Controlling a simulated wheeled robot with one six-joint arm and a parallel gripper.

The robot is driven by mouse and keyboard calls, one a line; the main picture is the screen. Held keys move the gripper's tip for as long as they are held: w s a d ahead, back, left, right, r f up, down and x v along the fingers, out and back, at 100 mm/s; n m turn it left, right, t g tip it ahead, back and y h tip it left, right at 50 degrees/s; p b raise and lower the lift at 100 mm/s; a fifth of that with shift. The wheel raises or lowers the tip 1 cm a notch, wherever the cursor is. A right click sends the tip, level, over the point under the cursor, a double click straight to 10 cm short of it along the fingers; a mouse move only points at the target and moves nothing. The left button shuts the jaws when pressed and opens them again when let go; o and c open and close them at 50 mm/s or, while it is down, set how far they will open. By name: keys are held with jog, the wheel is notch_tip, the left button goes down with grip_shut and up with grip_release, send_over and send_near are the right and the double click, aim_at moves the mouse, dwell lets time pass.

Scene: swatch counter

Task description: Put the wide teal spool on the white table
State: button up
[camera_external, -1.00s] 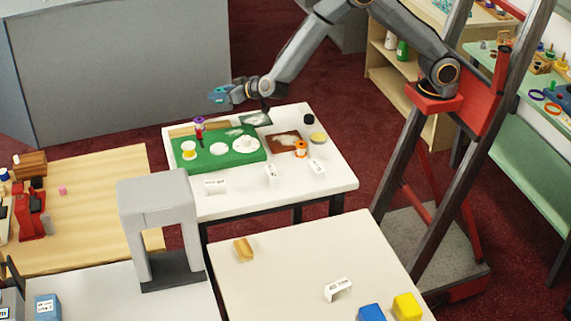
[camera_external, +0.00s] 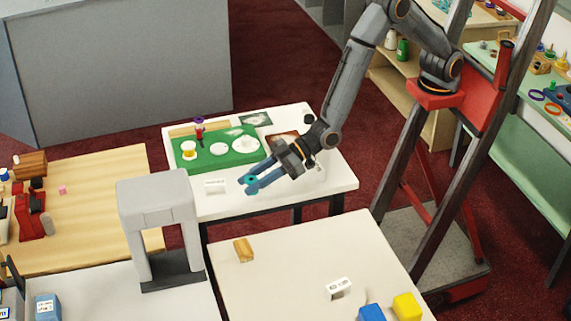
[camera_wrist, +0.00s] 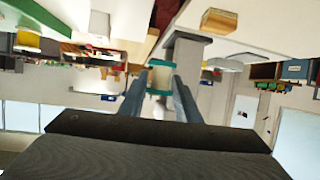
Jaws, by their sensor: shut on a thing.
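My gripper (camera_external: 250,186) is shut on the teal spool (camera_external: 251,180), which is mostly hidden by the fingers in the external view. In the wrist view the spool (camera_wrist: 160,63) shows teal flanges and a pale middle between the two blue fingers. The gripper holds it in the air, in the picture over the front part of the white table (camera_external: 225,207) that bears the green board. A second pale table (camera_external: 290,262) stands nearer the camera, a little to the right of the gripper.
The green board (camera_external: 205,163) holds a yellow-and-white spool (camera_external: 189,150) and white discs. A white label card (camera_external: 214,186) stands near the gripper. The nearer table has a wooden block (camera_external: 243,250), a card (camera_external: 338,288), and blue and yellow blocks, with bare room between. A grey arch (camera_external: 160,225) stands left.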

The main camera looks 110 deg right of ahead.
jog(key=s+a+f+n+g+y, duration=0.1)
jog(key=s+a+n+y, duration=0.4)
jog(key=a, duration=0.7)
jog(key=n+g+y+p, duration=0.1)
jog(key=g+y, duration=0.1)
send_over(331, 264)
notch_tip(331, 264, down, 2)
jog(key=shift+w+f+p, duration=0.2)
jog(key=shift+f+p, duration=1.1)
jog(key=shift+f, duration=3.45)
jog(key=shift+f, duration=0.15)
jog(key=o, duration=1.1)
jog(key=shift+o, duration=0.2)
jog(key=shift+s+d+r, duration=0.1)
jog(key=shift+s+r, duration=0.05)
jog(key=shift+r, duration=0.1)
jog(key=shift+o, duration=0.5)
jog(key=b+v, duration=0.3)
jog(key=v, duration=0.8)
jog(key=shift+s+d+r, duration=0.1)
jog(key=shift+s+d, duration=0.1)
jog(key=shift+d, duration=0.05)
